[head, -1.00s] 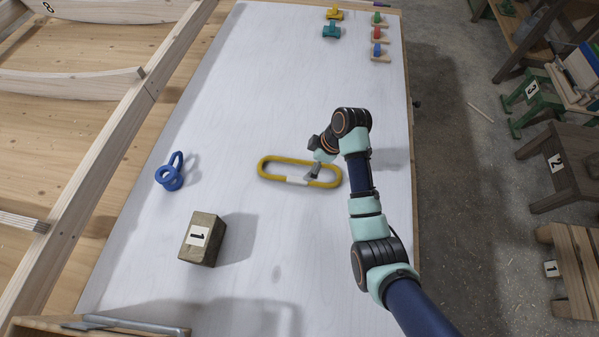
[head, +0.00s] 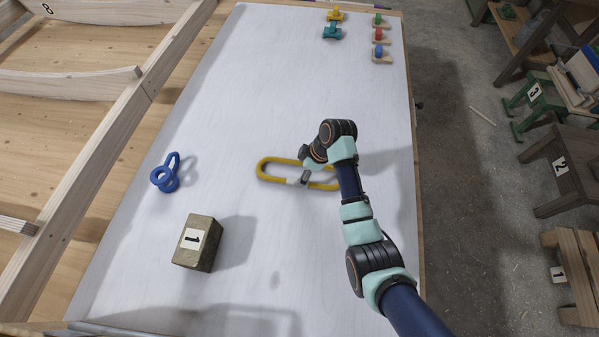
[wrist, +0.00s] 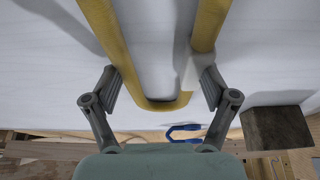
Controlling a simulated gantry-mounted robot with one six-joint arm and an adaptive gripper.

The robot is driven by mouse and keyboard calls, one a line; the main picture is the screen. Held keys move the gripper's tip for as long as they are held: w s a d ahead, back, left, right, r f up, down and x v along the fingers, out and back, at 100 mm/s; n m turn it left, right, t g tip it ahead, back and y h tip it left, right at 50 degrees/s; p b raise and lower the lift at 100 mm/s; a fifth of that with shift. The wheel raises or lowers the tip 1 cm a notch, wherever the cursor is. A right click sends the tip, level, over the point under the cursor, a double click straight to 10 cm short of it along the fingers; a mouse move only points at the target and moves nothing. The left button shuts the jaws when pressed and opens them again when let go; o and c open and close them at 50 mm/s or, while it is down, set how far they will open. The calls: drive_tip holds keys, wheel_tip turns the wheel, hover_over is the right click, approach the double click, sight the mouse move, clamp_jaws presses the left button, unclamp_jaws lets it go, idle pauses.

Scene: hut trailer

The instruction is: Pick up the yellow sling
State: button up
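The yellow sling (head: 266,173) is a long closed loop with a white band on its near side, on the white tabletop. My gripper (head: 301,179) is over the near side of the loop, by the white band. In the wrist view my gripper (wrist: 163,82) is open, one finger on each side of the loop's rounded end. The sling (wrist: 112,35) runs up between and above the fingers, with its white band (wrist: 190,72) beside the right finger. I cannot tell whether the fingers touch it.
A blue shackle-like piece (head: 164,178) lies to the left on the white tabletop (head: 250,90). A brown block marked 1 (head: 198,243) stands in front of it. Small coloured pieces (head: 332,32) stand at the far end. The tabletop's middle beyond the sling is clear.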

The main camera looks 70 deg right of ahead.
drive_tip(key=shift+c, duration=0.9)
